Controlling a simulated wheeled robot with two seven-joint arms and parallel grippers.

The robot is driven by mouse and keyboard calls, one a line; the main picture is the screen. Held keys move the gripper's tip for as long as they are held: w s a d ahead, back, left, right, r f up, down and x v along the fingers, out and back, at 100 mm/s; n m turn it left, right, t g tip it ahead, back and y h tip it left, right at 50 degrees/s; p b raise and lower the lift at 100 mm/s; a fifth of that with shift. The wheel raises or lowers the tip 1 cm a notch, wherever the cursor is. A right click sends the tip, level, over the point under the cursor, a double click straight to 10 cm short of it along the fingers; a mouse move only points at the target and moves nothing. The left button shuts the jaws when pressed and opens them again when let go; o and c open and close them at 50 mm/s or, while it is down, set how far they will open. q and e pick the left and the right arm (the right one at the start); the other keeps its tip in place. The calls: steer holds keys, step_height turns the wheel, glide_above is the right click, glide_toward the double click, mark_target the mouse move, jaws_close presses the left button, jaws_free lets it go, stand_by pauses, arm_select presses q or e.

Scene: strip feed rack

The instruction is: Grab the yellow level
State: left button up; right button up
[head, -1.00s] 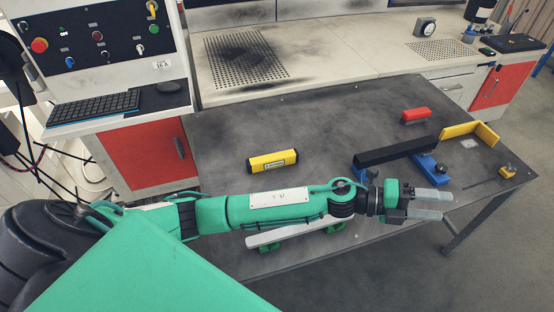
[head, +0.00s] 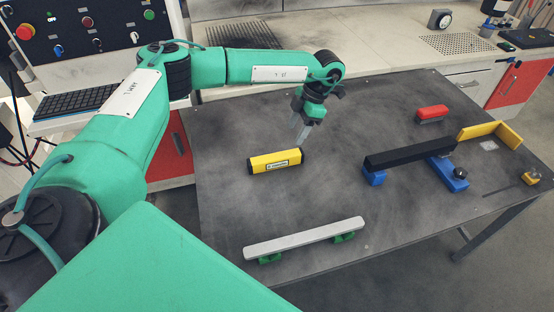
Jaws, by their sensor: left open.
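The yellow level (head: 275,162) is a short yellow bar with dark ends and a pale label. It lies on the dark table, left of the middle in the head view. My left gripper (head: 301,134) is open and empty, with its fingers pointing down. In the picture it is just above the level's right end; the fingers look apart from it. My right gripper is not in view.
A light grey bar (head: 305,239) on green feet lies near the front of the table (head: 220,215). A black bar (head: 410,151) on blue supports, a red block (head: 432,112) and a yellow angle piece (head: 491,133) stand to the right. The table between them is clear.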

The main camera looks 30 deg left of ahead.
arm_select(q)
glide_above(276, 156)
steer(key=w+d, duration=0.2)
step_height(276, 156, down, 6)
steer(key=shift+s+a+f+p, duration=0.15)
steer(key=shift+p, duration=0.3)
steer(key=shift+x, duration=0.85)
steer(key=p+x, duration=0.1)
steer(key=x, duration=0.2)
steer(key=shift+a+f, duration=0.15)
steer(key=shift+a, duration=0.1)
steer(key=shift+s+a+f, duration=0.15)
steer(key=shift+s+f, duration=0.05)
steer(key=shift+f, duration=0.35)
steer(key=c, duration=1.2)
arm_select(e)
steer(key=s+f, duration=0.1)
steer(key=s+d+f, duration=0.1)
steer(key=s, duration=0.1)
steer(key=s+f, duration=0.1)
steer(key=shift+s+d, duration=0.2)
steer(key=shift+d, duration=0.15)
arm_select(q)
steer(key=shift+r, duration=0.1)
